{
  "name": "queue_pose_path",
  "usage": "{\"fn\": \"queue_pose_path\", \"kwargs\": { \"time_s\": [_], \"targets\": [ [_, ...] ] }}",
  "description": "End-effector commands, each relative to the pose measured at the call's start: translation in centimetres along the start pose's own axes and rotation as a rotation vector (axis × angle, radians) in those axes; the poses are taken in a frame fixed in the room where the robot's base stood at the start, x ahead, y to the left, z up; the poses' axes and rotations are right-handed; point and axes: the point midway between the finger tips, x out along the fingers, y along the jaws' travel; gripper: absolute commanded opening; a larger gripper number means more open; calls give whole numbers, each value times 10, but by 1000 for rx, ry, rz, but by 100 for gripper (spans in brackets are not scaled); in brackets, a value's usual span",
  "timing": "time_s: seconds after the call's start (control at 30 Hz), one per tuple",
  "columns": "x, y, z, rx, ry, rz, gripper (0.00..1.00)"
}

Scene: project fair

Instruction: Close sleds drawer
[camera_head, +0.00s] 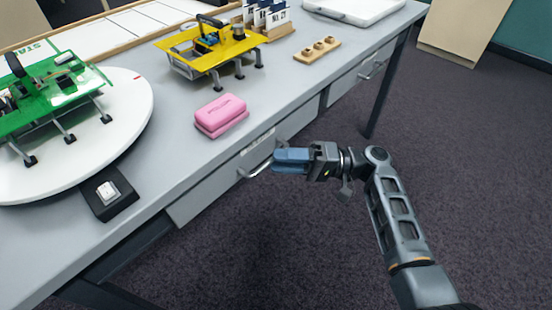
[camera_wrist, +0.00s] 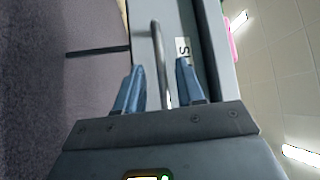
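The drawer (camera_head: 215,189) is a grey front under the near edge of the grey table. A metal bar handle (camera_head: 258,169) sticks out from it. A white label, partly cut off, shows on its front in the wrist view (camera_wrist: 183,50). How far the drawer stands out is hard to tell. My gripper (camera_head: 279,160) is at the handle, with blue fingers pointing at the drawer front. In the wrist view the fingers are apart, and the handle bar (camera_wrist: 161,60) runs between them with gaps visible on both sides.
On the table (camera_head: 175,146) are a pink case (camera_head: 221,115), a yellow model (camera_head: 208,50), a white turntable (camera_head: 135,115) with a green model, and a black switch box (camera_head: 108,194). Another drawer handle (camera_head: 374,68) shows farther right. The carpet (camera_head: 330,240) below is clear.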

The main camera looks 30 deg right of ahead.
Motion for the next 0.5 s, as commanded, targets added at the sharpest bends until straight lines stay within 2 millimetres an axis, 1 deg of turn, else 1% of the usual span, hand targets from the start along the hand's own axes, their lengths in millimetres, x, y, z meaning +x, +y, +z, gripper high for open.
{"fn": "queue_pose_path", "kwargs": {
  "time_s": [0.03, 0.1, 0.23, 0.4, 0.5],
  "targets": [
    [-10, -1, -1, 0, 4, 0, 38],
    [-22, 0, -1, 0, 4, 0, 38],
    [-41, 0, -2, 0, 4, 0, 38],
    [-54, 0, -1, 0, 2, 1, 38],
    [-56, 0, 0, 0, 1, 1, 38]
  ]
}}
